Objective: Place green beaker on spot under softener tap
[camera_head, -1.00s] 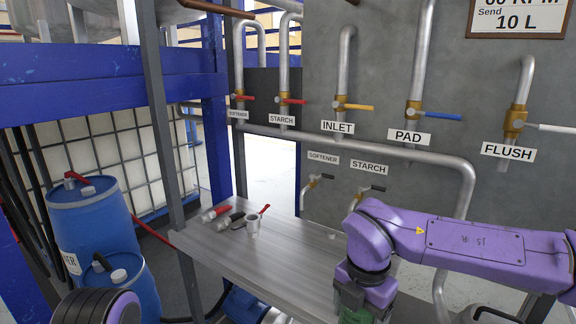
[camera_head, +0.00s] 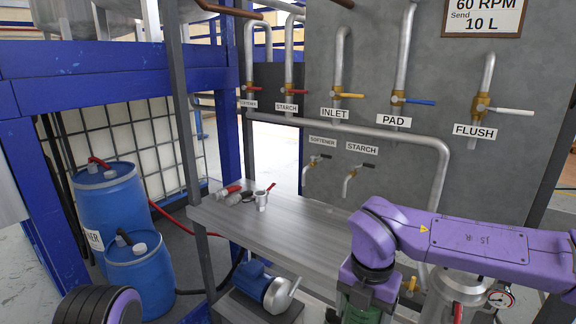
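The small softener tap (camera_head: 311,166) sticks out of the grey panel under the lower SOFTENER label (camera_head: 322,141), left of a matching starch tap (camera_head: 353,174). Below these taps is the grey table (camera_head: 275,238); no marked spot can be made out on it. My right arm comes in from the right and bends down at the table's right part. A green patch (camera_head: 357,315) shows at its lower end, at the frame's bottom edge; I cannot tell whether it is the green beaker. The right fingertips are hidden. My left gripper is out of view; only its arm shows at lower left.
A metal cup (camera_head: 261,200) and several red- and black-handled items (camera_head: 231,192) lie at the table's left end. Blue drums (camera_head: 138,266) stand left, a blue motor pump (camera_head: 262,286) below. A metal vessel (camera_head: 455,290) stands at lower right. The table's middle is clear.

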